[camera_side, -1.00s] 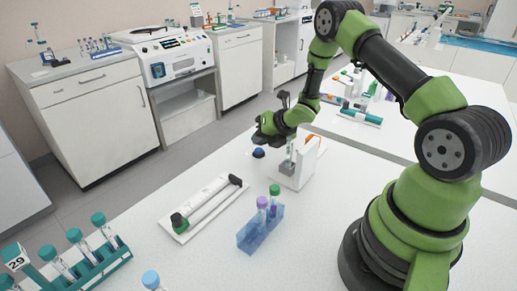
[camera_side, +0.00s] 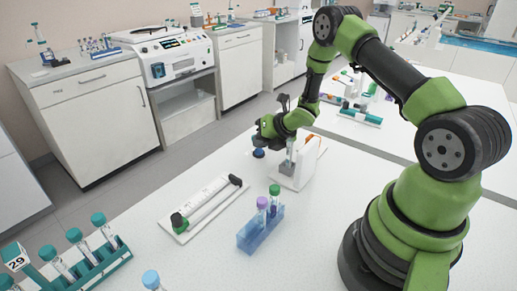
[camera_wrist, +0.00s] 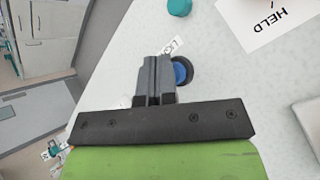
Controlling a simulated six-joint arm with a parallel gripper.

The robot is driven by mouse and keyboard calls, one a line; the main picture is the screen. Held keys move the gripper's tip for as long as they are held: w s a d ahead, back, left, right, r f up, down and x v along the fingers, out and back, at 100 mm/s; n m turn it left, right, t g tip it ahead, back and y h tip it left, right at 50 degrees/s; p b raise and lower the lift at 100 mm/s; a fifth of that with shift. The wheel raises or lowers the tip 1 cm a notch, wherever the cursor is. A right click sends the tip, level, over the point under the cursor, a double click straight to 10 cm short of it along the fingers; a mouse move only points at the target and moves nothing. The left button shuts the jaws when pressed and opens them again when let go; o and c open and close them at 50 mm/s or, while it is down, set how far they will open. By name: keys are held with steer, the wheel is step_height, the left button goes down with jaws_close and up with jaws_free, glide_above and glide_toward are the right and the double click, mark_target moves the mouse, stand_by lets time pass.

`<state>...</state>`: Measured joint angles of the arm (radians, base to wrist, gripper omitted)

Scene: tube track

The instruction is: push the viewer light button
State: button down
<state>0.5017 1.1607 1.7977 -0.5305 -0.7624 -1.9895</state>
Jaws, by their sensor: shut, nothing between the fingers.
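The light button (camera_side: 258,153) is a small blue dome on a dark round base, on the white bench left of the white upright viewer (camera_side: 304,168). In the wrist view the blue button (camera_wrist: 181,70) shows just right of my fingertips, partly hidden behind them, with a partly covered label (camera_wrist: 168,44) beside it. My gripper (camera_side: 261,140) is shut and empty, pointing down just above the button. In the wrist view its fingers (camera_wrist: 155,62) stand side by side, closed. I cannot tell whether they touch the button.
A blue rack (camera_side: 260,230) with two capped tubes stands in front of the viewer. A white tray (camera_side: 205,211) with a long tube lies left of it. A teal rack (camera_side: 85,268) is at the front left.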

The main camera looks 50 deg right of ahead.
steer(key=shift+f, duration=0.15)
stand_by(0.3)
steer(key=shift+r, duration=0.6)
steer(key=shift+r, duration=3)
